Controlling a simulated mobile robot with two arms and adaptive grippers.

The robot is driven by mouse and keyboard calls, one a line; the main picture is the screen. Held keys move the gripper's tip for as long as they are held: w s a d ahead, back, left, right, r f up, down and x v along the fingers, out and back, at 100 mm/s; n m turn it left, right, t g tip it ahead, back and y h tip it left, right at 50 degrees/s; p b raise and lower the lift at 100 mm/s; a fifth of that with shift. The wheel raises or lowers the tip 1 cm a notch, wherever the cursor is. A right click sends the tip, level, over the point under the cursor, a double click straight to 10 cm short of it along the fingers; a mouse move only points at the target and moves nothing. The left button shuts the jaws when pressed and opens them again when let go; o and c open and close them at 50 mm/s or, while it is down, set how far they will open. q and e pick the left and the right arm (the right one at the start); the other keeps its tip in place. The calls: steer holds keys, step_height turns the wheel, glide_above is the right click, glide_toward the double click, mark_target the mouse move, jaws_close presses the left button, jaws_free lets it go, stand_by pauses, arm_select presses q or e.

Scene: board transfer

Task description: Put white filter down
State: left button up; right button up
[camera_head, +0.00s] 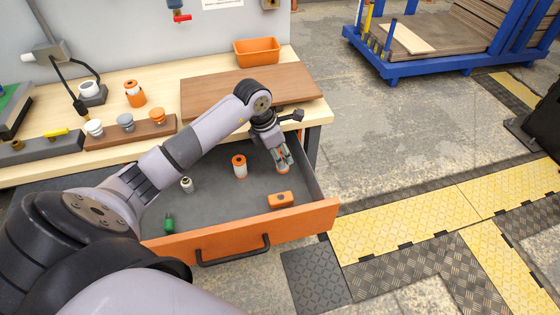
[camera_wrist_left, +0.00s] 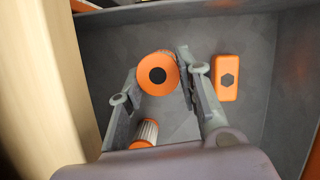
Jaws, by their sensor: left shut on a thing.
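My left gripper (camera_head: 281,160) reaches down into the open drawer (camera_head: 262,238), near its right side wall. It is shut on an orange-ended white filter (camera_wrist_left: 158,74), whose dark round centre faces the left wrist camera. The fingers partly hide it in the head view. Whether it touches the drawer floor, I cannot tell. A second white filter with orange ends (camera_head: 239,167) stands in the drawer left of the gripper; its ribbed side also shows in the left wrist view (camera_wrist_left: 147,132). My right gripper is not in view.
An orange box (camera_head: 280,200) lies in the drawer near its front. A small white item (camera_head: 187,184) and a green item (camera_head: 168,222) lie at the left. A brown board (camera_head: 210,95) and an orange bin (camera_head: 257,51) rest on the workbench above the drawer.

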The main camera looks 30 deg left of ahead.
arm_select(q)
step_height(320, 180, down, 4)
steer(key=shift+r, duration=0.15)
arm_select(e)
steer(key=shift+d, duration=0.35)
arm_select(q)
steer(key=o, duration=1.1)
steer(key=shift+o, duration=0.2)
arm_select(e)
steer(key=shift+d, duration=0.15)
